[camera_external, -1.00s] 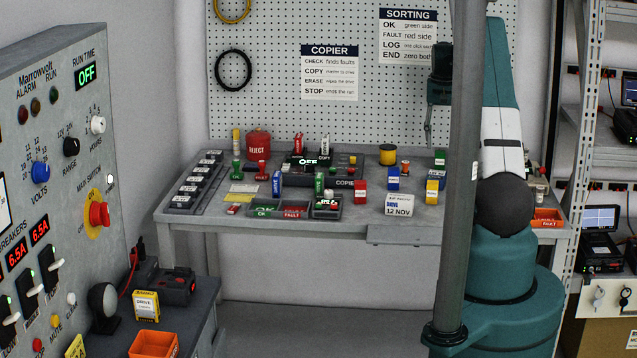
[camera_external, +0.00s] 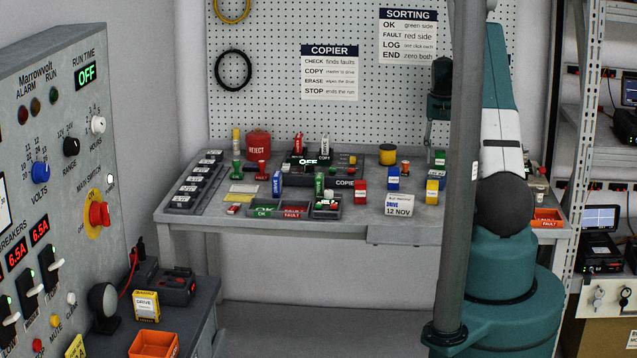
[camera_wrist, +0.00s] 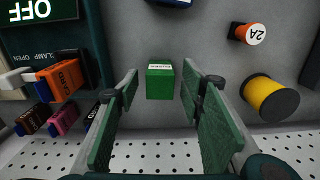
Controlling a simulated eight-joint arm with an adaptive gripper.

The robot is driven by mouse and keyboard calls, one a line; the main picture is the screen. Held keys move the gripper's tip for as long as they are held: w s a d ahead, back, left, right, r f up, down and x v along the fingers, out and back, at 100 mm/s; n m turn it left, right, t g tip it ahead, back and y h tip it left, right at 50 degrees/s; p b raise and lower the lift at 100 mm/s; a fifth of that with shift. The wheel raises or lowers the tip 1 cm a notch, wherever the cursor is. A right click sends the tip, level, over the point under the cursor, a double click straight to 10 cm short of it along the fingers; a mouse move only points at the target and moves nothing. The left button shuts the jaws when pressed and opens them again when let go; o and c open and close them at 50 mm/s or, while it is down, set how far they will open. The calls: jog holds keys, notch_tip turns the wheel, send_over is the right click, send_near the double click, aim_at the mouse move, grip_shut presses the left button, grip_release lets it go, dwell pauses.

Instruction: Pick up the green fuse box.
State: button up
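The green fuse box (camera_wrist: 160,84) is a small green block with a white label. In the wrist view it stands on the grey bench top, framed between my two fingers. My gripper (camera_wrist: 160,70) is open, with one green-padded finger on each side of the box and a visible gap to both. In the external view the green box (camera_external: 440,157) is at the back right of the bench, beside the pole. My gripper (camera_external: 431,142) hangs just above it there, fingers pointing down and partly hidden by the pole.
A yellow spool (camera_wrist: 270,97) and an orange 2A fuse (camera_wrist: 248,33) lie right of my gripper in the wrist view. A device with an OFF display (camera_wrist: 35,10) and orange and pink plugs (camera_wrist: 60,79) is on the left. The pegboard (camera_wrist: 240,155) is close behind.

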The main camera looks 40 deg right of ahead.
jog(key=shift+f, duration=0.55)
jog(key=c, duration=1)
